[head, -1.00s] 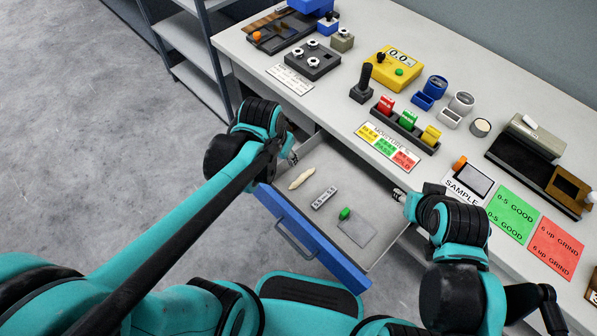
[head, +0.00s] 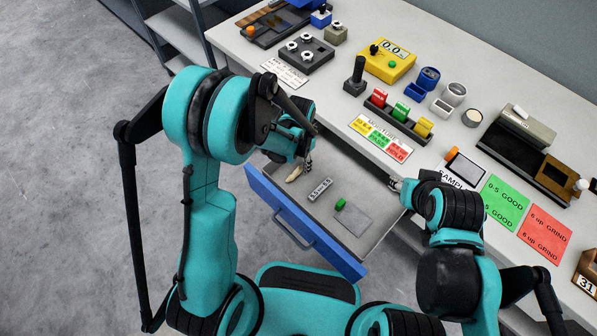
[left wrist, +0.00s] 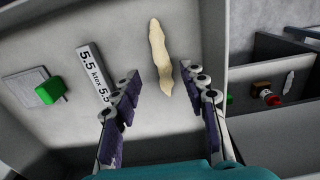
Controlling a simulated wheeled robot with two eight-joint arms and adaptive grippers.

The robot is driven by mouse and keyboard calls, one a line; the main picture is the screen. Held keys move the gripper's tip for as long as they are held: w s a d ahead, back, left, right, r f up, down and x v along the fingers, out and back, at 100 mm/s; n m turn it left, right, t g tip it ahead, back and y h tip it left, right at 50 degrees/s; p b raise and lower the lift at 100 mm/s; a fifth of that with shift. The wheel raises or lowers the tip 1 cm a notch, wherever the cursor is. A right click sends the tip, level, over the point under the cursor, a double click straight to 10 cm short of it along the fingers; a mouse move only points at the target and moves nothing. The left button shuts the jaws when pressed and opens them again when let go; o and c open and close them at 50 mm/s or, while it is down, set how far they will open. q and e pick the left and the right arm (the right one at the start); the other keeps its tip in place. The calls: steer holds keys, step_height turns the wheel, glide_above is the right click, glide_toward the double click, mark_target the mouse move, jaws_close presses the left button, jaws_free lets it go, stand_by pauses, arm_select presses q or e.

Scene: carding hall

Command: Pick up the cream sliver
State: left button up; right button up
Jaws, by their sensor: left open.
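The cream sliver (left wrist: 160,58) lies in the open drawer (head: 270,192), a long thin pale strip on the drawer floor. In the head view the sliver (head: 295,173) is partly hidden by my left gripper (head: 302,162). In the left wrist view the left gripper (left wrist: 170,100) is open, its two fingers apart and empty, with the near end of the sliver ahead of and between the fingertips. Whether the fingertips touch the drawer floor cannot be told. My right gripper (head: 397,184) is at the drawer's right edge by the table front; its jaws are too small to read.
A grey block marked 5.5 ktex (head: 320,189) lies beside the sliver. A grey plate (head: 352,219) with a green knob (head: 340,204) lies farther right in the drawer. The table (head: 345,110) above holds several coloured devices and cards.

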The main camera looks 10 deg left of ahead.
mark_target(298, 170)
arm_select(q)
step_height(298, 170, down, 4)
steer(key=shift+w+a+f+b, duration=0.1)
steer(key=shift+a+b, duration=0.05)
steer(key=shift+b, duration=0.75)
steer(key=shift+c, duration=0.9)
jaws_close()
